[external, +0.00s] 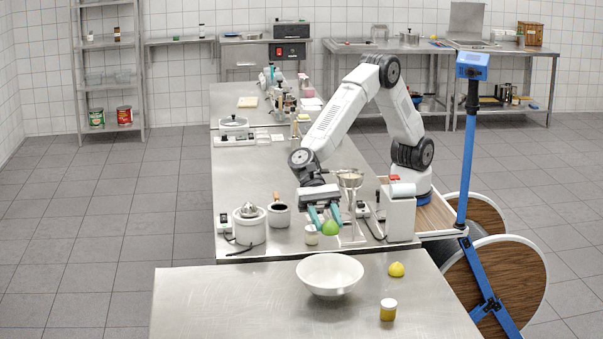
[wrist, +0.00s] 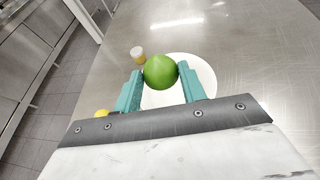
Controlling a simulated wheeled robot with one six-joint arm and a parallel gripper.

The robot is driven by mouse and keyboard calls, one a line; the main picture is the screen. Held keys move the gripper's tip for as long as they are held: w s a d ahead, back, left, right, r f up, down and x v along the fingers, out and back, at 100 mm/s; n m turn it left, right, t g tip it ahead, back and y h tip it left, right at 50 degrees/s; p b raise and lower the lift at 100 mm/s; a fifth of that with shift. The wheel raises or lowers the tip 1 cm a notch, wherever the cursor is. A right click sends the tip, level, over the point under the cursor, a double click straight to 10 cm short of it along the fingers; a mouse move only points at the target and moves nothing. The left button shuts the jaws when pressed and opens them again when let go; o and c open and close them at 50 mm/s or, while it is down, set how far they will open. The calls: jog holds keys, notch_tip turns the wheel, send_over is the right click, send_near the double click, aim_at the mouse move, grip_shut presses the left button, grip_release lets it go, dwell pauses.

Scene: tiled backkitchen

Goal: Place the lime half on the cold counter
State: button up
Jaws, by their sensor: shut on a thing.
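The green lime half (external: 330,227) is held between the teal fingers of my gripper (external: 322,218), in the air above the end of the long counter. In the wrist view the lime half (wrist: 160,71) sits between the fingertips of my gripper (wrist: 161,74), which touch it on both sides. Beneath it in that view is the white bowl (wrist: 202,72), partly hidden by the lime and a finger. In the external view the white bowl (external: 330,272) stands on the near steel counter (external: 220,300). Which surface is the cold counter, I cannot tell.
A juicer-like pot (external: 249,226), a dark-topped cup (external: 279,215) and a small jar (external: 311,235) stand near the long counter's end. The near counter's left part is clear.

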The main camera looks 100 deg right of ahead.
jog(key=s+a+n+g+h, duration=0.1)
jog(key=s+a+n+g, duration=0.1)
jog(key=s+a, duration=0.6)
jog(key=s+a+n+g+h, duration=0.15)
jog(key=s+a, duration=0.25)
jog(key=s, duration=0.8)
jog(key=g, duration=0.1)
send_over(411, 295)
notch_tip(411, 295, down, 4)
jog(key=shift+n+y, duration=0.35)
jog(key=shift+y, duration=0.1)
jog(key=shift+f, duration=5.6)
jog(key=shift+f, duration=0.2)
jog(key=o, duration=1)
jog(key=shift+c, duration=0.2)
